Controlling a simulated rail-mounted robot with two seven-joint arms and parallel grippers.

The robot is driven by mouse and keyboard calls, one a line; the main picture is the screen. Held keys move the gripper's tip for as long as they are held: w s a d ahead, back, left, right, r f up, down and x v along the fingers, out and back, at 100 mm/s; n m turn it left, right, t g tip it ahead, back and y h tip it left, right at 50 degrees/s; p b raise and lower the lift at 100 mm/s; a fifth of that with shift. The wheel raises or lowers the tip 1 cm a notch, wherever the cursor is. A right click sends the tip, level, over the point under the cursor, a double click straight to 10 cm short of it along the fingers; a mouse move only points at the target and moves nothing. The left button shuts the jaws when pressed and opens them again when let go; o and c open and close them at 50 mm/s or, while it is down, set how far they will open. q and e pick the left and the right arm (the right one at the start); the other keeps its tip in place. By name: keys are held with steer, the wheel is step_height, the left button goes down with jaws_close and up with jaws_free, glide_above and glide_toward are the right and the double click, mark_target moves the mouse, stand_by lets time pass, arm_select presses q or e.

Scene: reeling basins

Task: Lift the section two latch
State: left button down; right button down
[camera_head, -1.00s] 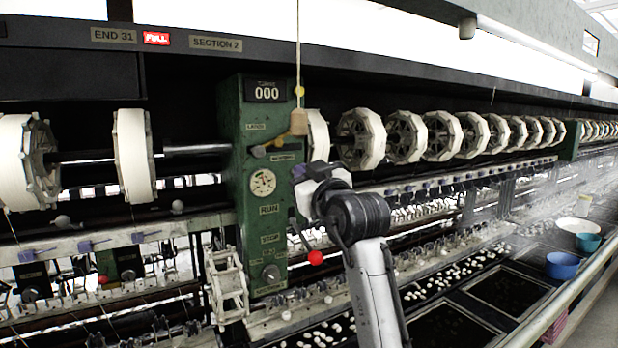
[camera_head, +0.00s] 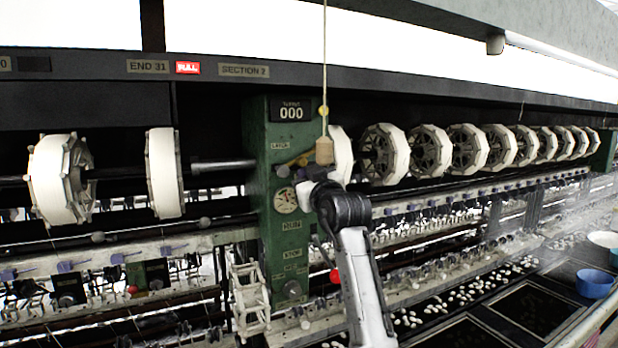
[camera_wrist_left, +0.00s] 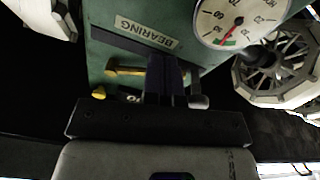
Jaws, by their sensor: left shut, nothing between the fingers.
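The section two latch (camera_head: 292,164) is a small lever with a dark round end, below the LATCH label on the green panel (camera_head: 257,200). It slants slightly up to the right. My left gripper (camera_head: 304,184) is just below and right of it, in front of the panel. In the left wrist view the gripper's dark fingers (camera_wrist_left: 166,80) are together and empty, over the panel by the BEARING label (camera_wrist_left: 146,33). A brass-coloured bar (camera_wrist_left: 125,72) shows beside them, partly hidden. I cannot tell whether they touch it. My right gripper is not in view.
A wooden block (camera_head: 324,150) hangs on a cord right beside the latch. White reels (camera_head: 384,153) line the machine on both sides of the panel. A round gauge (camera_wrist_left: 232,22) is close to the fingers. Dark basins (camera_head: 530,308) and a blue bowl (camera_head: 594,283) are at lower right.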

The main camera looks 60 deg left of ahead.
mark_target(304, 164)
arm_select(q)
steer(key=shift+r, duration=0.2)
stand_by(0.4)
steer(key=shift+s+r+p, duration=0.15)
steer(key=shift+r+p, duration=0.1)
steer(key=shift+p, duration=0.1)
steer(key=shift+r, duration=0.1)
steer(key=shift+s+r+p, duration=0.25)
steer(key=shift+r+p, duration=0.45)
steer(key=shift+r, duration=0.2)
steer(key=shift+w+r+p, duration=0.1)
steer(key=shift+r+p, duration=0.7)
steer(key=shift+r, duration=0.25)
